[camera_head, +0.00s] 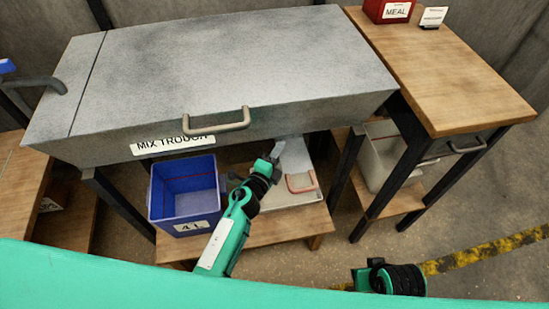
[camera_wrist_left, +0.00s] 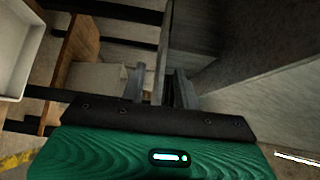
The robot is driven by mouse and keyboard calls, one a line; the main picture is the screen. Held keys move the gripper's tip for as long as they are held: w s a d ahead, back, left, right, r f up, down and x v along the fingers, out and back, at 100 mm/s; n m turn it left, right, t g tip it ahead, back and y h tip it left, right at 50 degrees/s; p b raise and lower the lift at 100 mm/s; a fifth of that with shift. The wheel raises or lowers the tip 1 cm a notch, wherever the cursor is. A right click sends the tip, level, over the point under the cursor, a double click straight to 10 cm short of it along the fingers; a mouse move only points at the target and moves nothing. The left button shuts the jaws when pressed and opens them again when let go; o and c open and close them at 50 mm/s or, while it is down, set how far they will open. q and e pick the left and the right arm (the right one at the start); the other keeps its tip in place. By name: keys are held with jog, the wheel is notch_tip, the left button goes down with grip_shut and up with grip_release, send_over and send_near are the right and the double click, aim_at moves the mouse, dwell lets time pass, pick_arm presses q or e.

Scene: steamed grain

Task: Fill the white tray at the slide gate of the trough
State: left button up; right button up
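The grey mix trough (camera_head: 230,65) stands on dark legs with a bar handle (camera_head: 217,123) on its front. The white tray (camera_head: 285,199), with a pinkish handle (camera_head: 301,182), is on the low wooden shelf beneath it. A pale tray-like rim also shows in the left wrist view (camera_wrist_left: 18,98). My left gripper (camera_head: 276,152) is under the trough's front edge, above the tray. Its fingers stand apart in the wrist view (camera_wrist_left: 160,88), with a thin light strip (camera_wrist_left: 163,45) showing between them; contact with it is unclear. The slide gate is not clearly visible. My right gripper's fingers are hidden.
A blue bin (camera_head: 185,193) marked 41 stands left of the tray. A wooden table (camera_head: 450,75) on the right bears a red MEAL container (camera_head: 388,10) and a small sign (camera_head: 433,17). A grey bin (camera_head: 385,165) sits beneath it. Trough legs flank the shelf.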

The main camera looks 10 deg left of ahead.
pick_arm(q)
jog(key=shift+c, duration=0.4)
grip_shut()
